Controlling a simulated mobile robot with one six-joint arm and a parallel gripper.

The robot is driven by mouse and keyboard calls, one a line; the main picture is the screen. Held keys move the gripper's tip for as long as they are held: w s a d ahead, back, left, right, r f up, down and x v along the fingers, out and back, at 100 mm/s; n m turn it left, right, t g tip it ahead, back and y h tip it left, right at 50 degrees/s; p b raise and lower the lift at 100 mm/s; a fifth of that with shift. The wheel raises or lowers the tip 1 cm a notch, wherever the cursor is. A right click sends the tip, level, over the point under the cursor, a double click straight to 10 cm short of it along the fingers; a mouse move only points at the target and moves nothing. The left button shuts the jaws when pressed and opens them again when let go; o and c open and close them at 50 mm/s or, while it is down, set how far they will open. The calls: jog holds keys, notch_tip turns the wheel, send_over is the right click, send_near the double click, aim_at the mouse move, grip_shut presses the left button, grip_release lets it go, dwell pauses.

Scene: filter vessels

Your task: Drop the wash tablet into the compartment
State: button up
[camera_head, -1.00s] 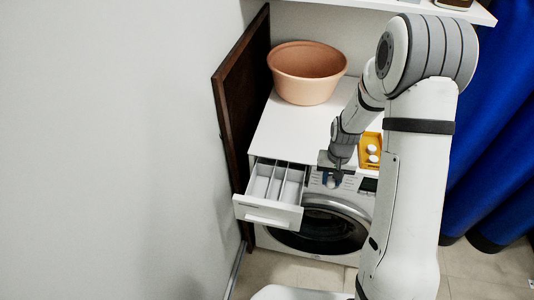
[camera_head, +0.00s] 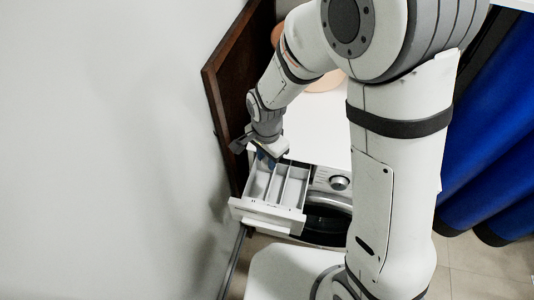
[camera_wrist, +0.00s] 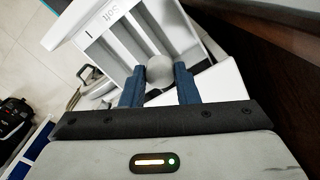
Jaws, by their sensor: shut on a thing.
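The wash tablet (camera_wrist: 160,69) is a pale round piece held between the blue fingers of my gripper (camera_wrist: 160,82) in the wrist view. In the head view my gripper (camera_head: 265,160) is over the rear left part of the open drawer (camera_head: 268,218), and the tablet cannot be made out there. The drawer is white, with dividers making long compartments. It also shows in the wrist view (camera_wrist: 66,26), beyond the fingertips. The tablet appears above the drawer's inner end; its exact height and the compartment under it cannot be told.
A dark brown panel (camera_head: 226,90) stands close left of my gripper. The white top (camera_head: 318,125) of the washing machine lies behind the drawer, and its dial (camera_head: 340,182) is to the right. My arm mostly hides the terracotta bowl (camera_head: 322,82). A blue curtain (camera_head: 490,150) hangs at right.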

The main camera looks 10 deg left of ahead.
notch_tip(320, 180, down, 5)
jog(key=b, duration=0.3)
jog(key=shift+s+a, duration=0.15)
jog(key=o, duration=1)
jog(key=shift+r, duration=3.95)
